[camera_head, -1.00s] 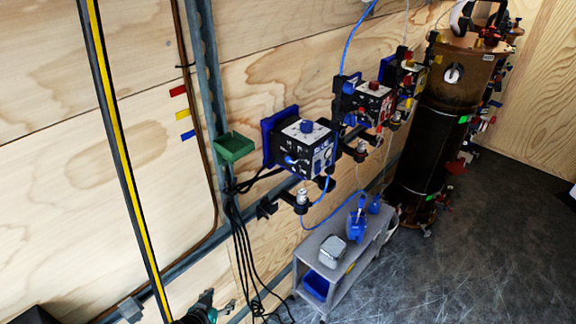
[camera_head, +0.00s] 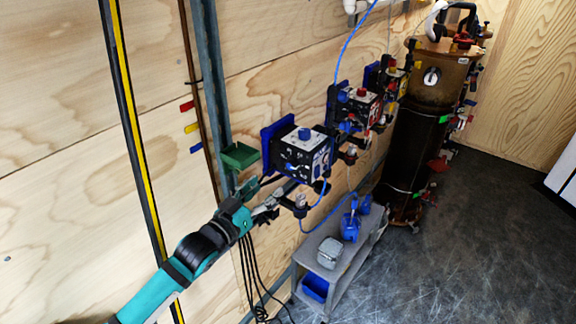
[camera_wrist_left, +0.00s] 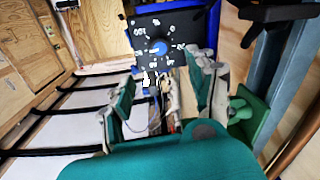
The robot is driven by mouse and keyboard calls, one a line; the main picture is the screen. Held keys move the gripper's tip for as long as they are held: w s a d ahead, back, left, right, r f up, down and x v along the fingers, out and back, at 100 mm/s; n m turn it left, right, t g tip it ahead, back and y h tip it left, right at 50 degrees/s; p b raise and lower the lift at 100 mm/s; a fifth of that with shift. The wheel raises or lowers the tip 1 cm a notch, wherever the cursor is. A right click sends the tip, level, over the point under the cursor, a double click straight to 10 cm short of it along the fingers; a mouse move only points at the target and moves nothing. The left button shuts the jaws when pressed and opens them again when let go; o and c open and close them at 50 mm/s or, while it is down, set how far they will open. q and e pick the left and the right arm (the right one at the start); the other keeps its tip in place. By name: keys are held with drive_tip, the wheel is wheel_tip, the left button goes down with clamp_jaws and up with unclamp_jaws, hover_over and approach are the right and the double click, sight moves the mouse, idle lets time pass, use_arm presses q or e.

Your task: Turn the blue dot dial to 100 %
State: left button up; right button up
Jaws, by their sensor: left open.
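The blue dot dial (camera_wrist_left: 158,47) is a blue knob on the dark face of a control box, with white numbers around it; I cannot read its setting surely. In the head view the control box (camera_head: 312,160) is on the wall with a blue knob (camera_head: 304,133) on top. My left gripper (camera_head: 266,203) is below and left of this box. In the left wrist view the fingers of my left gripper (camera_wrist_left: 165,95) are spread apart and empty, with the dial ahead and above, not touched. My right gripper is not in view.
A green holder (camera_head: 240,156) is on the wall close to my left gripper. Black cables and a blue hose hang under the boxes. A second box (camera_head: 358,105) is farther right. A grey cart (camera_head: 325,277) stands below, and a brown tank (camera_head: 415,150) at the back right.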

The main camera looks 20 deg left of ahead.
sight(290, 166)
use_arm(q)
drive_tip(key=p+x, duration=0.1)
drive_tip(key=x, duration=0.8)
drive_tip(key=shift+w+d+p, duration=0.15)
drive_tip(key=shift+w+p, duration=0.2)
drive_tip(key=shift+p, duration=0.05)
drive_tip(key=shift+w+d+f, duration=0.1)
drive_tip(key=shift+w, duration=0.35)
drive_tip(key=c, duration=1.1)
drive_tip(key=shift+c, duration=0.2)
drive_tip(key=shift+m, duration=0.3)
